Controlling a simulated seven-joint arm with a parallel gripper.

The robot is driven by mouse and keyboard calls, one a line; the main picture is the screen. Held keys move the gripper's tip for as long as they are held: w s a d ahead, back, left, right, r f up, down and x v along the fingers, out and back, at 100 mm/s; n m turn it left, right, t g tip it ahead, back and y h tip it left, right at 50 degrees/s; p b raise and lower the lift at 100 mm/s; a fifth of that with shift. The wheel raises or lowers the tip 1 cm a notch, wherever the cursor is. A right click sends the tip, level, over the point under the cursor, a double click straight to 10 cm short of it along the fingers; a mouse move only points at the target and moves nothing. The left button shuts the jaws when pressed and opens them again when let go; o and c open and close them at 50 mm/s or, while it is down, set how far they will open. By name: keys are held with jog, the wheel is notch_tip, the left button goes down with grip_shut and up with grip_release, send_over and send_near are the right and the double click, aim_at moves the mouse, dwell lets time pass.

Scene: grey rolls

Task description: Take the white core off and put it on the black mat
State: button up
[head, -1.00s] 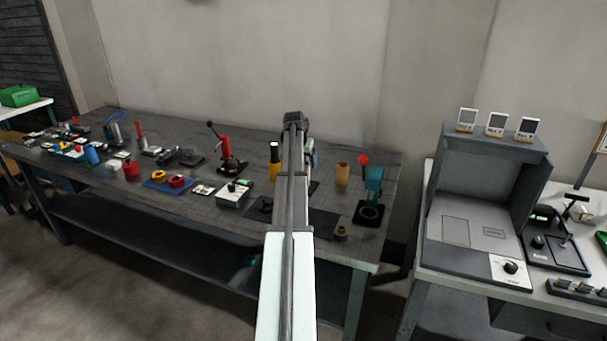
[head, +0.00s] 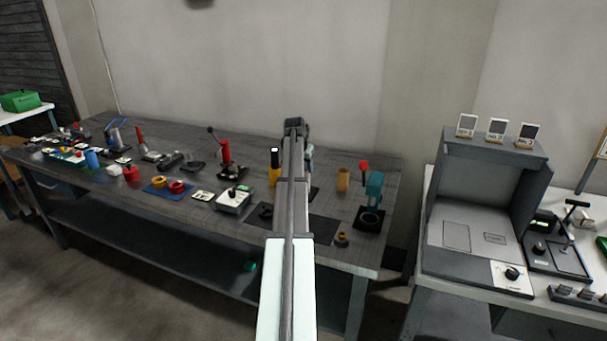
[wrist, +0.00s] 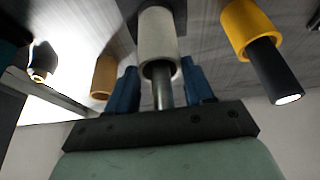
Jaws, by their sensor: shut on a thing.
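The white core (wrist: 157,42) is a pale grey-white tube at the top middle of the wrist view. A metal rod (wrist: 163,92) sticks out of its end towards my palm. A dark square base (wrist: 172,5) shows behind the core. My gripper (wrist: 161,68) is shut on the core, with a blue finger on either side. In the head view my arm hides the core and most of the gripper; a bit of blue shows at the gripper (head: 308,152). The black mat (head: 322,230) lies flat near the table's front edge, partly behind my arm.
A yellow roll (wrist: 247,27) with a black cylinder stands just beside the gripper. A white box (head: 233,200) stands left of the mat.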

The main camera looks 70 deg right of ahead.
notch_tip(320, 180, up, 18)
dwell(0.6)
jog(key=shift+r, duration=0.1)
dwell(0.5)
jog(key=w+a+f+m+g, duration=0.2)
jog(key=w+a+f+m, duration=0.2)
jog(key=w, duration=0.2)
jog(key=s+a+f+m+g+y, duration=0.1)
jog(key=s+a+f+m, duration=0.25)
jog(key=s+a, duration=0.45)
jog(key=s+a+f+m, duration=0.2)
jog(key=s+a+f, duration=0.3)
jog(key=s, duration=0.6)
notch_tip(320, 180, down, 8)
jog(key=shift+a+f, duration=0.15)
jog(key=shift+a, duration=0.2)
jog(key=shift+f+n, duration=0.15)
jog(key=shift+n, duration=0.1)
